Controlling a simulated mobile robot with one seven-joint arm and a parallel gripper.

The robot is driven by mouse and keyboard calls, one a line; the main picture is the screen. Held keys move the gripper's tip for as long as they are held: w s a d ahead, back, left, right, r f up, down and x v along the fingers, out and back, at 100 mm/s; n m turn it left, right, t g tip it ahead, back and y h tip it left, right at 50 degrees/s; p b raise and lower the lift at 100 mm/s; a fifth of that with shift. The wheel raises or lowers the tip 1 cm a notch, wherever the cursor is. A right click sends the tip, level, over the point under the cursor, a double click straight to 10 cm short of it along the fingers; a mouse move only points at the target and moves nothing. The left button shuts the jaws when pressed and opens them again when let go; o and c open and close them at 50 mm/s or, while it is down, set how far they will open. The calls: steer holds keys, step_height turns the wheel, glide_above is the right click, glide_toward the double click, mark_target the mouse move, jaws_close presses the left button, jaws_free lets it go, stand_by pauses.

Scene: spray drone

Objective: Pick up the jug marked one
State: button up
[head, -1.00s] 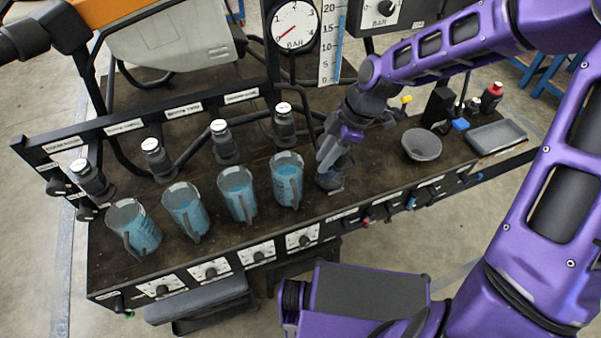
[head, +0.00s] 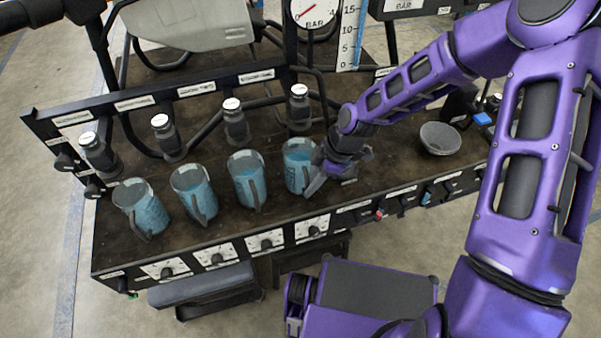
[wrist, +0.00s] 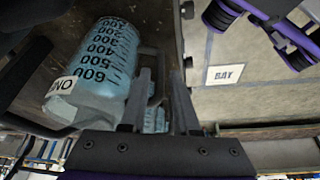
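The jug marked one (wrist: 95,70) lies large in the left of the wrist view, with a white ONE label, black measure marks and blue liquid. In the head view it is the rightmost jug (head: 297,160) in the row and stands upright on the dark bench. My gripper (head: 316,182) is right beside its handle side and hides part of it. In the wrist view my gripper (wrist: 160,85) has its fingers apart, with the jug's handle (wrist: 152,62) at or between the tips. I cannot tell whether they touch.
Several similar blue-filled jugs (head: 246,180) stand to the left in a row on the bench (head: 330,205). Capped bottles (head: 236,122) sit behind them along a labelled rail. A grey bowl (head: 440,138) stands to the right. Dials and knobs line the bench's front edge.

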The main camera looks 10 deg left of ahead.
steer(key=shift+x, duration=1.45)
jaws_close()
steer(key=shift+r, duration=0.1)
